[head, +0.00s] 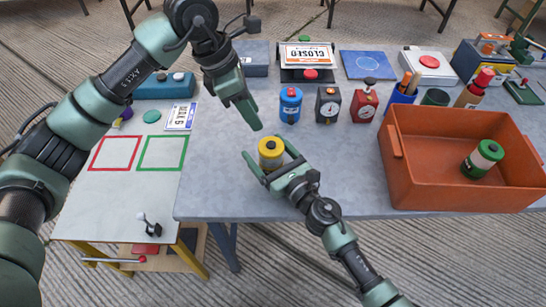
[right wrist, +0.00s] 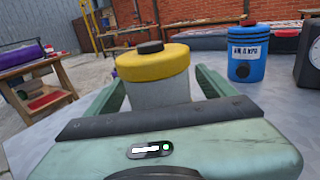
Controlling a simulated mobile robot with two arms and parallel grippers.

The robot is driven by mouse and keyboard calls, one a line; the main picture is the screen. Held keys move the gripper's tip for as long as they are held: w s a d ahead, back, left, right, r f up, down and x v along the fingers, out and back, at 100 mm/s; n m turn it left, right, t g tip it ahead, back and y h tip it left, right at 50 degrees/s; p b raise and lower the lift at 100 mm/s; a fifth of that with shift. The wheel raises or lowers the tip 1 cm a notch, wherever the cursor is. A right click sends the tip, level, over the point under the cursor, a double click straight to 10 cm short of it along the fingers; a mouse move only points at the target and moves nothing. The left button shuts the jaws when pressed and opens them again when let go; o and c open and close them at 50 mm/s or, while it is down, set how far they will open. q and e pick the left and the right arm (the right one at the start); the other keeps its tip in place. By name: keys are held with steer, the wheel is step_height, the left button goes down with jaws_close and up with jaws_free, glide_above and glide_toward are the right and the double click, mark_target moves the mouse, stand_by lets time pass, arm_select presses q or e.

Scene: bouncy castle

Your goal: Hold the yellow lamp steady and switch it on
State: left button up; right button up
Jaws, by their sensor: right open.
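The yellow lamp (head: 270,152) stands upright near the front edge of the grey table. In the right wrist view the lamp (right wrist: 154,66) has a pale body, a yellow top and a dark button on it. My right gripper (head: 268,160) is open around the lamp, with one finger on each side; a small gap shows at the right finger. The lamp's base is hidden behind the gripper body. My left gripper (head: 257,127) points down, above and behind the lamp, apart from it. Its fingers overlap in the picture, so their opening does not show.
A blue canister (head: 290,104), a black gauge box (head: 328,104) and a red gauge (head: 364,101) stand behind the lamp. A side table (head: 110,210) with red and green squares is at the left.

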steer(key=shift+w+a, duration=0.1)
steer(key=c, duration=1.6)
arm_select(q)
steer(key=shift+c, duration=1.2)
arm_select(e)
jaws_close()
arm_select(q)
jaws_close()
